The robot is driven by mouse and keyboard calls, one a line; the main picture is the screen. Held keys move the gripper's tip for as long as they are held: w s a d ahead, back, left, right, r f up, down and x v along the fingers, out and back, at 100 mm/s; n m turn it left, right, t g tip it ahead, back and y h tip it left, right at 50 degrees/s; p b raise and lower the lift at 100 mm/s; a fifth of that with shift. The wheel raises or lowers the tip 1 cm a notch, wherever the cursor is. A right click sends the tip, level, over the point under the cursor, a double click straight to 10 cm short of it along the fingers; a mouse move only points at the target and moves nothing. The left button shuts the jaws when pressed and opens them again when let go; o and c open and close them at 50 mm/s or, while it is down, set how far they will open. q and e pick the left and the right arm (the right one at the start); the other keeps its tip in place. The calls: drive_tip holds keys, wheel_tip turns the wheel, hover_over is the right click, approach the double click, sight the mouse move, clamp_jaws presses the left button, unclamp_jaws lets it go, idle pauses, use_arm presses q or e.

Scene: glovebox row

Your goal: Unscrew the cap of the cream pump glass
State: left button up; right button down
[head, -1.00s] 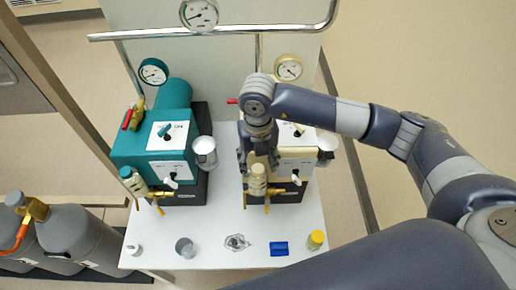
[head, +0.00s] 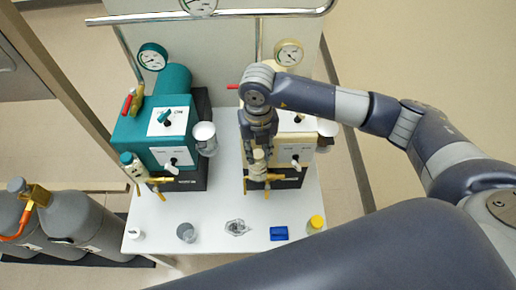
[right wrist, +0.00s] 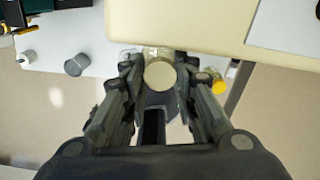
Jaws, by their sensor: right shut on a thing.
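The cream pump (head: 298,148) stands at the right on the white table, partly hidden behind my right arm. Its glass, at the pump's front left, carries a round cream cap (head: 259,156). My right gripper (head: 257,146) comes down from above, shut on the cap. In the right wrist view the cap (right wrist: 159,74) sits between the two fingers, seen from its top. The glass is mostly hidden below the cap there. The cap looks seated on the glass; whether it has turned cannot be told. My left gripper is not in view.
A teal pump (head: 143,129) with its own glass stands to the left. Along the table's front are a white-capped small item (head: 135,233), a grey cup (head: 186,232), a clear dish (head: 236,227), a blue block (head: 279,233) and a yellow-capped jar (head: 316,223). Gas cylinders (head: 82,227) stand at the left.

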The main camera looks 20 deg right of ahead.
drive_tip(key=n+b, duration=0.3)
drive_tip(key=n, duration=0.1)
drive_tip(key=shift+f, duration=0.25)
drive_tip(key=n+b, duration=0.3)
drive_tip(key=n, duration=0.1)
drive_tip(key=shift+b, duration=0.35)
drive_tip(key=n+b, duration=0.2)
drive_tip(key=n, duration=0.1)
drive_tip(key=shift+s+r, duration=0.1)
drive_tip(key=n+b, duration=0.3)
drive_tip(key=n, duration=0.1)
drive_tip(key=shift+b, duration=0.4)
drive_tip(key=shift+r+n+b, duration=0.1)
drive_tip(key=shift+n+b, duration=0.35)
drive_tip(key=shift+n, duration=0.55)
drive_tip(key=shift+r, duration=0.1)
drive_tip(key=c, duration=1.5)
unclamp_jaws()
drive_tip(key=shift+a, duration=0.1)
drive_tip(key=shift+c, duration=0.2)
